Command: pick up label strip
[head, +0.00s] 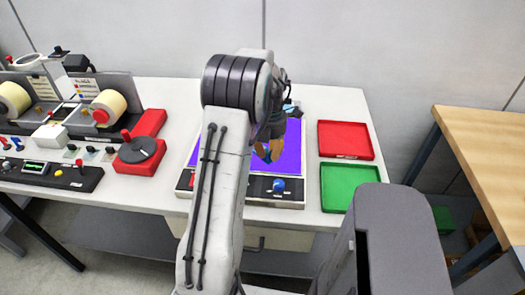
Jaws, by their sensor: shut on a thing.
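My gripper (268,154) is over the purple lit panel (292,158) of a light-coloured device on the white table. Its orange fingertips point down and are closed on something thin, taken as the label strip. The strip itself is too small and too hidden by the fingers to make out clearly. My arm covers the left part of the panel. Whether the strip touches the panel cannot be told.
A red tray (345,123) and a green tray (325,203) lie right of the panel. A black dial on a red base (141,168), label rolls (108,108) and a control box (48,174) stand at left. A wooden table (480,135) is at far right.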

